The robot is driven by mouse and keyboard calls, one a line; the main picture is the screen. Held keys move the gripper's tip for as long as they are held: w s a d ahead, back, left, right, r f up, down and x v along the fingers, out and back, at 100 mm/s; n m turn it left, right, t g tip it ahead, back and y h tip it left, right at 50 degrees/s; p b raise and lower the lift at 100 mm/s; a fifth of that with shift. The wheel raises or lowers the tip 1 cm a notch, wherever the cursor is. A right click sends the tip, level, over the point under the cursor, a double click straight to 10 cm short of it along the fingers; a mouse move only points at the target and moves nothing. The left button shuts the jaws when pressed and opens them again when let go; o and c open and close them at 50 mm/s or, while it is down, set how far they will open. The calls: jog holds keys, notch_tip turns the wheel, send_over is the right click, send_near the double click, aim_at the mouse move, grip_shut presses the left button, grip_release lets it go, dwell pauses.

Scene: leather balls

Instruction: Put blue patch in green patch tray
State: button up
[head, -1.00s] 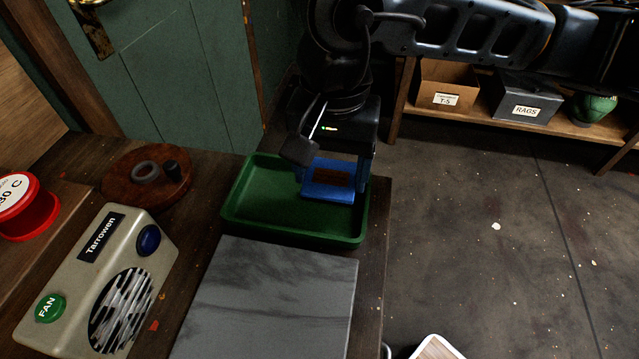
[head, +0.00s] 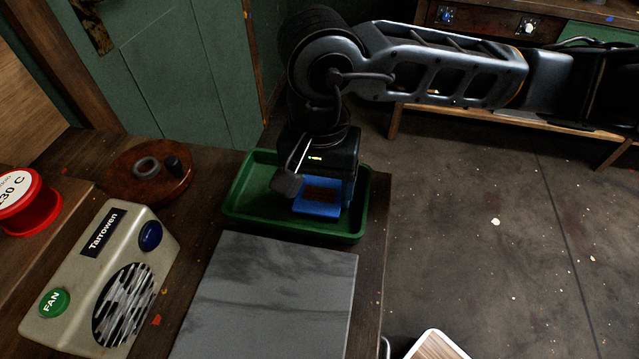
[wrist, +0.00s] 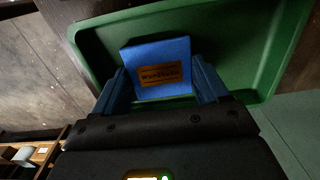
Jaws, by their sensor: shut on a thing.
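The blue patch (head: 318,208) is a flat blue piece with a brown label. My gripper (head: 322,190) is shut on it and holds it inside the green tray (head: 243,207), right of the tray's middle. In the wrist view the blue patch (wrist: 157,68) sits between the two fingers of my gripper (wrist: 163,88), with the green tray (wrist: 235,40) behind it. I cannot tell whether the patch touches the tray floor. My gripper hides part of the patch and the tray's back right in the head view.
A grey slab (head: 265,300) lies in front of the tray. A beige fan box (head: 100,275), a round wooden board (head: 148,175) with small rings and a red spool (head: 25,205) stand to the left. The table's right edge is close to the tray.

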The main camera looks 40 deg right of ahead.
aim_at(320, 194)
jog(key=o, duration=1.1)
jog(key=shift+o, duration=0.2)
jog(key=shift+r+p, duration=0.15)
jog(key=shift+p, duration=0.15)
notch_tip(320, 194, up, 12)
